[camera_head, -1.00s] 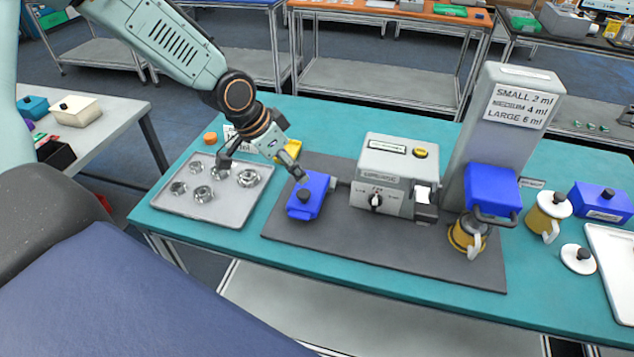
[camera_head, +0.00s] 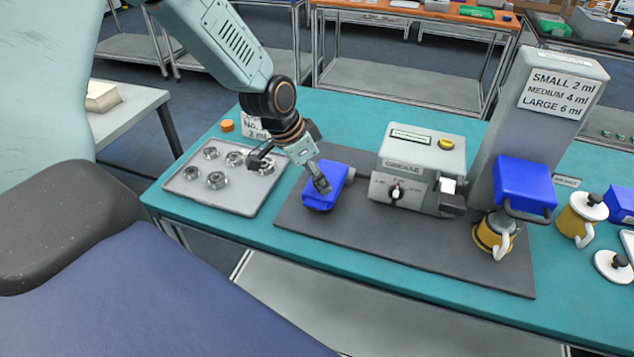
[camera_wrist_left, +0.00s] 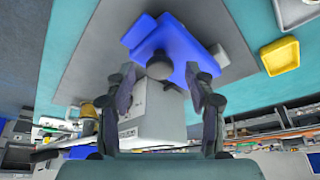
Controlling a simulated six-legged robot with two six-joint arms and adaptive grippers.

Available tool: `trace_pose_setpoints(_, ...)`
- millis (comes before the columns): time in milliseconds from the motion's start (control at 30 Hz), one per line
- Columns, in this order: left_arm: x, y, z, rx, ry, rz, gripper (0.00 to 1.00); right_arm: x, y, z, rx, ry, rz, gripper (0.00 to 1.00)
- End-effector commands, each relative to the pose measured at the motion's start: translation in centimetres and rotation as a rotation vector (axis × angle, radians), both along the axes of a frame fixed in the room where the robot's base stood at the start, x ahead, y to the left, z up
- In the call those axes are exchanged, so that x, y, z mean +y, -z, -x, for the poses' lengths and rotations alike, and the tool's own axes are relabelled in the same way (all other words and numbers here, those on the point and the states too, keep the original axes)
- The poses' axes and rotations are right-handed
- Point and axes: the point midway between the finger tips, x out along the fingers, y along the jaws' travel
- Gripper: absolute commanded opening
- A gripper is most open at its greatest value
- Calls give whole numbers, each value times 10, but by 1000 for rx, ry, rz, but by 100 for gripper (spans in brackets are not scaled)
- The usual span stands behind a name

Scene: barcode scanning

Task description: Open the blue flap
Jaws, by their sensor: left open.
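The blue flap (camera_head: 319,194) is the lid of a small blue box on the dark grey mat, left of the grease machine. It looks closed. In the left wrist view the blue flap (camera_wrist_left: 183,49) carries a dark round knob (camera_wrist_left: 159,65). My left gripper (camera_head: 290,172) is open over the box's left side and hides the knob in the head view. In the wrist view the open fingers of the left gripper (camera_wrist_left: 160,95) stand on either side, with the knob between and just beyond their tips. I cannot tell whether they touch it. My right gripper is not in view.
A grey tray (camera_head: 190,196) with several metal parts lies left of the box. The grease machine (camera_head: 418,170) stands close on its right. A tall grey dispenser (camera_head: 545,115) with a blue block (camera_head: 525,184) is farther right. The mat's front (camera_head: 400,245) is clear.

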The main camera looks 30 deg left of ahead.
Motion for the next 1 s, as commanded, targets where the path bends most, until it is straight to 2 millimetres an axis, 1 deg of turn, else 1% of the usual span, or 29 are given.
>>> trace_pose_setpoints(33, 0, 4, -1, 0, 0, -1, 54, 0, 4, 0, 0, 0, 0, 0)
trace_pose_setpoints(100, -1, 6, -2, -1, 1, -1, 54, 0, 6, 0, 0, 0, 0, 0)
trace_pose_setpoints(467, -2, 5, -2, -1, 0, 1, 54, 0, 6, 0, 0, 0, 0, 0)
trace_pose_setpoints(1000, -2, 5, -3, -1, -1, 1, 8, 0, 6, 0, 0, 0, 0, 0)
